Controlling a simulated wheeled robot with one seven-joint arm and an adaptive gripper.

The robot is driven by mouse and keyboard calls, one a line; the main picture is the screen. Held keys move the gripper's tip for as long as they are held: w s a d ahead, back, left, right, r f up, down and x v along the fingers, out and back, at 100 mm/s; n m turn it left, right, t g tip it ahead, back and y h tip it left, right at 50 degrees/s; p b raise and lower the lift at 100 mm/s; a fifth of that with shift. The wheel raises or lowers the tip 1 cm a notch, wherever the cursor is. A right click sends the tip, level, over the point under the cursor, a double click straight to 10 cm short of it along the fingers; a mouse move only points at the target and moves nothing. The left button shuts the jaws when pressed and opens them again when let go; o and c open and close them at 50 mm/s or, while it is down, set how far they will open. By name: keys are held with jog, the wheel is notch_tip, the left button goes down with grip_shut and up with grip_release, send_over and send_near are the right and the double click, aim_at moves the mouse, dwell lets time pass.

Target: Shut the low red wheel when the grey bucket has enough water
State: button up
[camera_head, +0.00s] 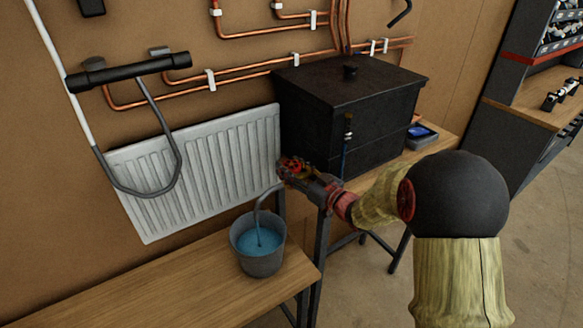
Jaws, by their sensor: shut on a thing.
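The low red wheel (291,164) is at the right end of the white radiator, on a brass-coloured valve. My gripper (301,174) is shut on the wheel, reaching in from the right; its fingers hide part of the wheel and valve. The grey bucket (262,263) stands upright on the wooden bench, below and left of my gripper. A grey spout (262,193) curves down over the bucket. Blue water (258,241) is in the bucket, below the rim, and a stream seems to fall into it. The exact level against any mark cannot be told.
The white radiator (200,172) hangs on the wall, with copper pipes (240,77) above. A large black lidded box (345,112) stands behind my gripper. A small device with a blue screen (418,133) sits right of it. The wooden bench (150,290) is clear left of the bucket.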

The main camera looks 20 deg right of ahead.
jog(key=shift+a+f+m+h+b, duration=0.1)
jog(key=shift+m+h+b, duration=0.2)
jog(key=shift+h+b, duration=0.15)
jog(key=shift+m+t+h+b, duration=0.7)
jog(key=shift+m+h+b, duration=0.2)
jog(key=shift+h+b, duration=0.3)
jog(key=m+h+b, duration=0.1)
jog(key=h+b, duration=0.1)
jog(key=m+h+b, duration=0.2)
jog(key=h, duration=0.1)
jog(key=shift+a+f+t+b, duration=0.1)
jog(key=shift+t+b, duration=0.2)
jog(key=shift+b, duration=0.05)
jog(key=m+h, duration=0.1)
jog(key=h, duration=0.1)
jog(key=m+h, duration=0.1)
jog(key=h, duration=0.1)
jog(key=shift+r+m, duration=0.2)
jog(key=shift+m, duration=0.2)
jog(key=shift+r+m+g+h+p, duration=0.1)
jog(key=shift+m+g+h+p, duration=0.85)
jog(key=shift+h, duration=0.8)
jog(key=shift+d+m+h, duration=0.2)
jog(key=shift+m+h, duration=0.2)
jog(key=shift+m, duration=0.05)
jog(key=o, duration=1.1)
jog(key=shift+o, duration=0.4)
